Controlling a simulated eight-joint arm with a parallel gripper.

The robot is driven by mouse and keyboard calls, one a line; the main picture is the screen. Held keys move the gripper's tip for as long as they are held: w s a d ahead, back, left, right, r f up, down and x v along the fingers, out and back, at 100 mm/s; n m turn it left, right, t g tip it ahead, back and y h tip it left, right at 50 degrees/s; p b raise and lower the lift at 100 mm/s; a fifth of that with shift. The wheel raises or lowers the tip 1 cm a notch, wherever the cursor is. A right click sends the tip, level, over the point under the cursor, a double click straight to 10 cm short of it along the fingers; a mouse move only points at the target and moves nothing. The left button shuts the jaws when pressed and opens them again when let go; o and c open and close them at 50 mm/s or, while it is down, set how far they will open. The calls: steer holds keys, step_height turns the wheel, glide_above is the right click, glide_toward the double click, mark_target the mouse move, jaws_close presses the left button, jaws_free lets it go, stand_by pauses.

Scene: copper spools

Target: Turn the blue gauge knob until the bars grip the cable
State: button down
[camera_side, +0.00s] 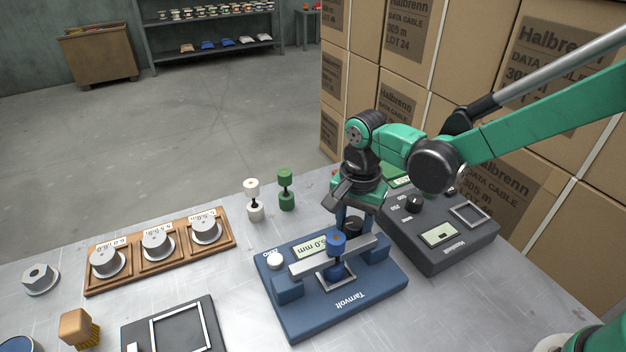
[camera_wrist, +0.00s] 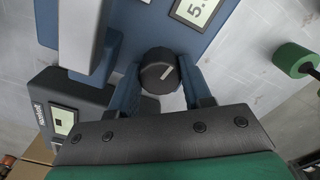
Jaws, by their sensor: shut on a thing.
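The blue gauge (camera_side: 330,308), marked Tarnvolt, lies on the metal bench. Its display (camera_side: 312,248) is partly hidden in the side view; a 5 shows in the wrist view (camera_wrist: 195,10). A blue spool-shaped piece (camera_side: 337,240) stands upright at the square frame, beside the pale bar (camera_side: 308,264). I cannot tell whether the bars touch its cable.
A dark grey device (camera_side: 447,262) stands right of the gauge. White (camera_side: 253,200) and green (camera_side: 286,190) spools stand behind it. A wooden tray (camera_side: 160,262) with several knobs lies left, a dark scale (camera_side: 175,330) in front. Stacked cartons (camera_side: 540,130) rise behind my arm.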

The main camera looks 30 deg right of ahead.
stand_by(0.3)
steer(key=shift+c, duration=1.8)
jaws_free()
